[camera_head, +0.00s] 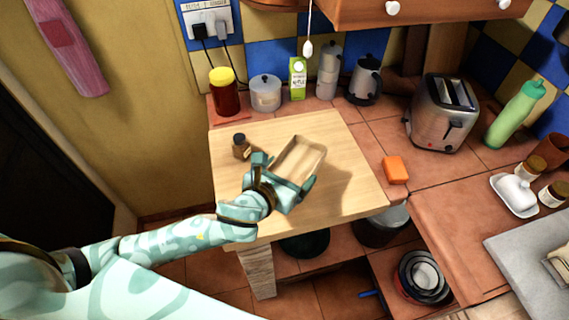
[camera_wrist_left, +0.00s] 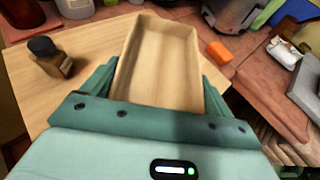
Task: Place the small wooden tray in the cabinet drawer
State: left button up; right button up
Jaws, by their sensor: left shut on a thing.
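The small wooden tray (camera_head: 300,157) is a shallow, light rectangular box, held over the wooden board on the counter. My left gripper (camera_head: 284,180) is shut on the tray's near end, with a finger on either side. In the left wrist view the tray (camera_wrist_left: 160,62) lies between the two fingers of the gripper (camera_wrist_left: 158,88), its open top facing the camera. The tray casts a shadow on the board to its right. A wooden cabinet with white knobs (camera_head: 430,8) shows at the top edge; whether it is the task's drawer I cannot tell. My right gripper is not in view.
A small brown bottle (camera_head: 241,146) stands on the board (camera_head: 345,150) left of the tray. An orange block (camera_head: 395,170) and a toaster (camera_head: 442,112) are to the right. Jars, a carton (camera_head: 297,78) and metal pots line the back wall. Pans sit on the lower shelf.

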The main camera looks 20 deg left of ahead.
aim_at(282, 164)
pick_arm(q)
jog(key=w+a+f, duration=0.1)
jog(key=w+f+b, duration=0.1)
jog(key=w, duration=0.1)
jog(key=w+a+f, duration=0.1)
jog(key=w, duration=0.1)
jog(key=shift+w+a, duration=0.15)
jog(key=shift+a, duration=0.15)
jog(key=w+f+b, duration=0.1)
jog(key=w+a+f+b, duration=0.1)
jog(key=f, duration=0.1)
jog(key=shift+w+a+f, duration=0.15)
jog(key=shift+f, duration=0.15)
jog(key=shift+w+a+f+b, duration=0.2)
jog(key=shift+w+f+b, duration=0.25)
jog(key=shift+w+f, duration=0.2)
notch_tip(282, 164, down, 4)
jog(key=shift+w+a+r+b, duration=0.1)
jog(key=shift+b, duration=0.95)
jog(key=shift+r, duration=0.15)
jog(key=o, duration=0.8)
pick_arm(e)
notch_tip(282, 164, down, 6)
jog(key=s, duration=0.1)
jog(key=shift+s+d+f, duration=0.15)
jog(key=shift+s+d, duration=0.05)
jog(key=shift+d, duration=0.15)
